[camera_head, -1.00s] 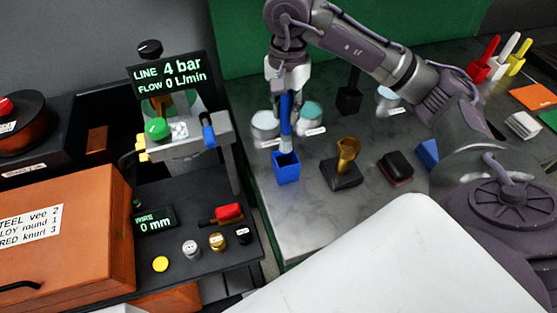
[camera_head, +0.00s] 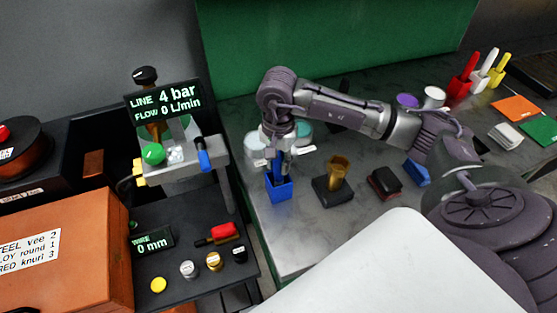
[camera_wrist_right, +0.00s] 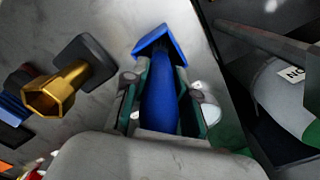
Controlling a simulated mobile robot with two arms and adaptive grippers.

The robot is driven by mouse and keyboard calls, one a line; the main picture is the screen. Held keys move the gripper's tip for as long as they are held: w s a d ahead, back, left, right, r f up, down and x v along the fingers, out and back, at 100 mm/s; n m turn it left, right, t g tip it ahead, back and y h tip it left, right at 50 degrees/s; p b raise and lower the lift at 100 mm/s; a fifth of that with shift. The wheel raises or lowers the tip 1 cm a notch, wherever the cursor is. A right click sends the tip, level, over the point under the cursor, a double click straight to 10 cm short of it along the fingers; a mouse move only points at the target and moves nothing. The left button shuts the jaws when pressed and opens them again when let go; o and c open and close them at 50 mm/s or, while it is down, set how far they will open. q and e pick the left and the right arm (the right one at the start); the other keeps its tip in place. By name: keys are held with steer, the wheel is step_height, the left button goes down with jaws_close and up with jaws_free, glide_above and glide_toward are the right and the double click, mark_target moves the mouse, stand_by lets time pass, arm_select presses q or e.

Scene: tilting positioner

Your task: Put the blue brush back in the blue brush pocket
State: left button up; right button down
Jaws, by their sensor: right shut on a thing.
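The blue brush (camera_head: 277,174) is held upright by my right gripper (camera_head: 279,155), which is shut on its handle. Its lower end is in the mouth of the blue pocket (camera_head: 279,193) on the grey bench in the head view; how deep it sits is hidden. In the right wrist view, the blue handle (camera_wrist_right: 160,98) lies between the two fingers (camera_wrist_right: 163,95), and the blue pocket (camera_wrist_right: 166,40) shows just beyond its far end. My left gripper is not in view.
A brass cup on a dark block (camera_head: 336,180) stands right of the pocket, then a dark red-black block (camera_head: 384,182). Pale and teal round containers stand behind my gripper. The black wire station (camera_head: 190,255) is at the left. The bench front is clear.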

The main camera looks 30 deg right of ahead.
steer(key=shift+f, duration=0.15)
steer(key=c, duration=0.9)
jaws_free()
steer(key=shift+r, duration=0.35)
step_height(320, 180, up, 11)
steer(key=b, duration=0.2)
steer(key=shift+w+f+b, duration=0.1)
steer(key=shift+b, duration=0.25)
steer(key=shift+r, duration=0.5)
